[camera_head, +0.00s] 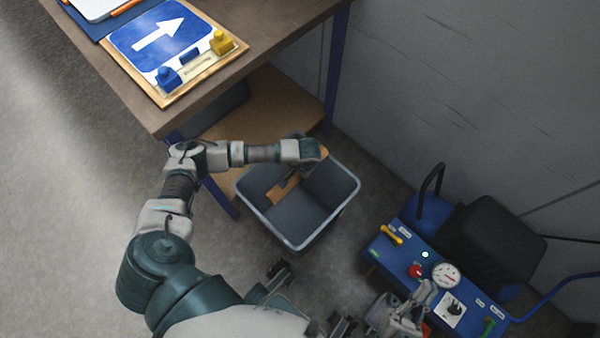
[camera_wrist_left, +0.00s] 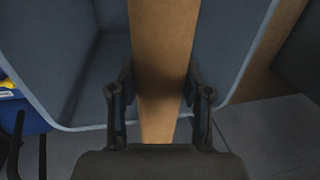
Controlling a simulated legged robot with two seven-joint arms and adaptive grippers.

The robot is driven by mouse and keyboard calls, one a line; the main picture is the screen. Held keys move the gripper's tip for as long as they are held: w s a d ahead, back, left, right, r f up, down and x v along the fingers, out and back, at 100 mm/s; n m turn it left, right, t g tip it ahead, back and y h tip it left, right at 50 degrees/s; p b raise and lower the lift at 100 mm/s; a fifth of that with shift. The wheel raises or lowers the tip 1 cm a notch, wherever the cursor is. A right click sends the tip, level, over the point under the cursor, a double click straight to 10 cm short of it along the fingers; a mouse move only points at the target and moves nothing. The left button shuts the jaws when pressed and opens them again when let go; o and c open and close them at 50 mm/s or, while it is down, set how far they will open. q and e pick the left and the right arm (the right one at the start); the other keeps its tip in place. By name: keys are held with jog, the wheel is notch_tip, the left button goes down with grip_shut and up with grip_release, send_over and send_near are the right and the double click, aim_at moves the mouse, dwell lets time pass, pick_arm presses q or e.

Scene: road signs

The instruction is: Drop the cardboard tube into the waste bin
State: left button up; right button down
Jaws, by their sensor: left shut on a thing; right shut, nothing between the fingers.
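The cardboard tube (camera_head: 284,190) is a long brown piece. My left gripper (camera_head: 291,181) is shut on it and holds it over the waste bin. In the left wrist view the tube (camera_wrist_left: 163,65) runs between the two fingers (camera_wrist_left: 163,95), with the bin's interior behind it. The waste bin (camera_head: 349,203) is grey and open-topped, standing on the floor beside the table. Its rim (camera_wrist_left: 87,127) also shows in the left wrist view. Whether the tube touches the bin is unclear. My right gripper (camera_head: 408,308) is low at the right, shut and empty, partly cut off.
A wooden table (camera_head: 240,73) carries a blue arrow sign (camera_head: 150,35) on a board. A brown low shelf (camera_head: 285,100) lies behind the bin. A blue machine (camera_head: 400,262) with a gauge stands right of the bin. Grey floor (camera_head: 60,200) is clear at left.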

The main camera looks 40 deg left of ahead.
pick_arm(q)
jog(key=shift+a+f, duration=0.1)
jog(key=shift+a, duration=0.15)
jog(key=o, duration=1.3)
jog(key=shift+a, duration=0.15)
jog(key=shift+d, duration=0.25)
jog(key=shift+d+r, duration=0.1)
jog(key=shift+r, duration=0.1)
jog(key=r, duration=0.4)
jog(key=d+r, duration=0.1)
jog(key=r, duration=0.1)
jog(key=shift+r, duration=0.1)
jog(key=shift+d+r, duration=0.1)
jog(key=shift+r, duration=0.25)
pick_arm(e)
jog(key=shift+a, duration=0.25)
jog(key=shift+w, duration=0.15)
